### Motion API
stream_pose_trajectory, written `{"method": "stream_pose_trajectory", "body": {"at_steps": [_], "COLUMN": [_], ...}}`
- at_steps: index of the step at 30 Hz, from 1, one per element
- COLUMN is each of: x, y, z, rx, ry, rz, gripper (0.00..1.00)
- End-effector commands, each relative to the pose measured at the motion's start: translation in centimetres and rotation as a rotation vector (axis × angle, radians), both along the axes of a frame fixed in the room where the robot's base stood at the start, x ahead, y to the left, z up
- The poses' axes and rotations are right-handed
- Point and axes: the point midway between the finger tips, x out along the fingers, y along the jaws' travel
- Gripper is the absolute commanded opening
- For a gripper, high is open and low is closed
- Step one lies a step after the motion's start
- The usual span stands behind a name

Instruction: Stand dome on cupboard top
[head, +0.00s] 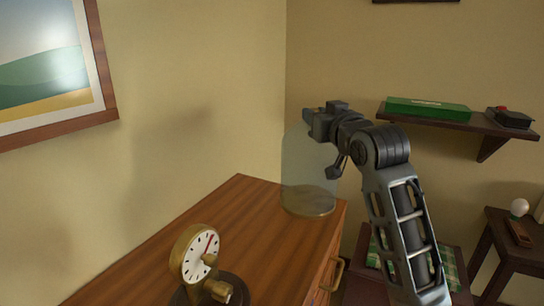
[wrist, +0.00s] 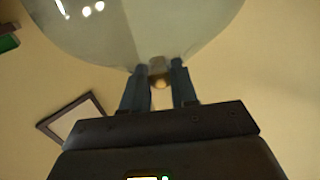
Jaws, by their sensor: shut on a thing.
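The dome (head: 308,175) is a clear glass cover with a brass-coloured rim at its bottom. It looks upright over the far right part of the brown wooden cupboard top (head: 240,215). I cannot tell whether its rim touches the wood or hangs a little above it. My gripper (head: 312,120) is at the top of the dome, shut on its small knob. In the wrist view the fingers (wrist: 158,84) close around the knob, with the dome's glass (wrist: 140,35) filling the top of the picture.
A brass clock (head: 200,254) on a dark base stands at the near end of the cupboard top. A wall shelf (head: 450,121) holds a green box (head: 428,107) and a dark device (head: 509,118). A small table (head: 500,240) stands at right. The wood between clock and dome is clear.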

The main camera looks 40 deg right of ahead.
Motion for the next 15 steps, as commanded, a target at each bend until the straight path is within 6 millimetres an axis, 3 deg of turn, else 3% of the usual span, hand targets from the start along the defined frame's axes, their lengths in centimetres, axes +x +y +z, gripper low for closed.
{"method": "stream_pose_trajectory", "body": {"at_steps": [9,15], "x": [5.5,6.8], "y": [3.1,3.8], "z": [-3.6,-4.6], "rx": [-0.002,-0.003], "ry": [0.0,-0.001], "rz": [0.003,0.001], "gripper": [0.0,0.0]}}
